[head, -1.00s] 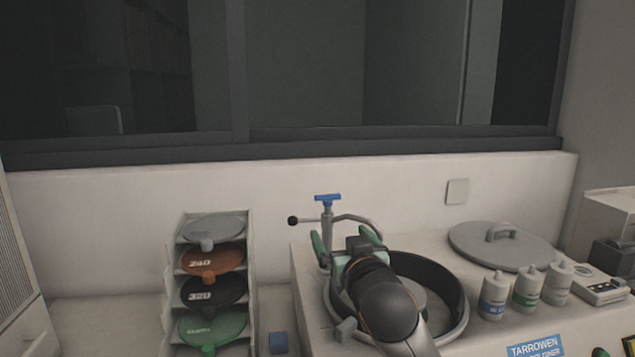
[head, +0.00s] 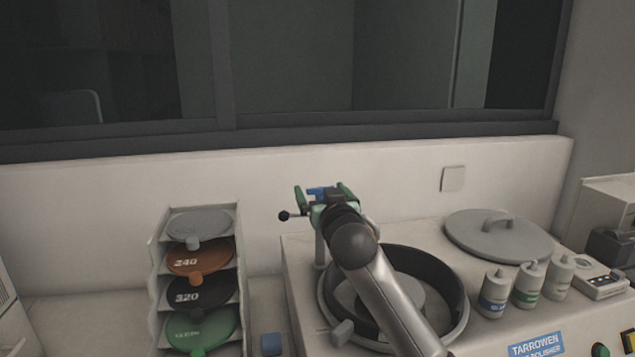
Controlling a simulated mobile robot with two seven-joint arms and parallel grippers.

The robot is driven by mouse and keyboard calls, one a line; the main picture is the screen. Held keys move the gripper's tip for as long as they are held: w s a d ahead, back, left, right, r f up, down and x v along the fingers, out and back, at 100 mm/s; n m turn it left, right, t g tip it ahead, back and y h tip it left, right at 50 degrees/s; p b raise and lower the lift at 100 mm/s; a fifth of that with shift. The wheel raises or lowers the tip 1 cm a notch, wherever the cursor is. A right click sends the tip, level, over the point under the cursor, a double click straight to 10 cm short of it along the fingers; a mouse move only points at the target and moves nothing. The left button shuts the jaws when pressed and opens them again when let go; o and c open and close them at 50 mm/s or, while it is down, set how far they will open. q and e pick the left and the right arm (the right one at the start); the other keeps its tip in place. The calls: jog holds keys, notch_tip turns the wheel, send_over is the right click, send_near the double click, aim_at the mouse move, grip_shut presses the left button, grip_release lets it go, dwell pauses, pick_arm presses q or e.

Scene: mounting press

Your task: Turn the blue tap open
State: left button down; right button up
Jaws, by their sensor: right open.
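The blue tap (head: 316,191) is a small T-shaped handle on top of a grey post at the back left of the round basin. In the head view my right gripper (head: 322,190) is at the tap's height, with its green fingers spread to either side of the blue handle. The gripper is open. Whether a finger touches the handle cannot be told. The gripper and wrist hide most of the post and the spout. My left gripper is not in view.
The black-lined basin (head: 448,286) lies under my right arm. A grey lid (head: 500,240) and several bottles (head: 527,286) stand to its right. A rack of labelled discs (head: 202,262) stands at left. A black ball-ended lever (head: 284,215) sticks out left of the tap.

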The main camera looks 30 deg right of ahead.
aim_at(320, 190)
jog(key=shift+p+x, duration=0.3)
jog(key=shift+x, duration=1.55)
jog(key=shift+c, duration=0.4)
jog(key=c, duration=1.2)
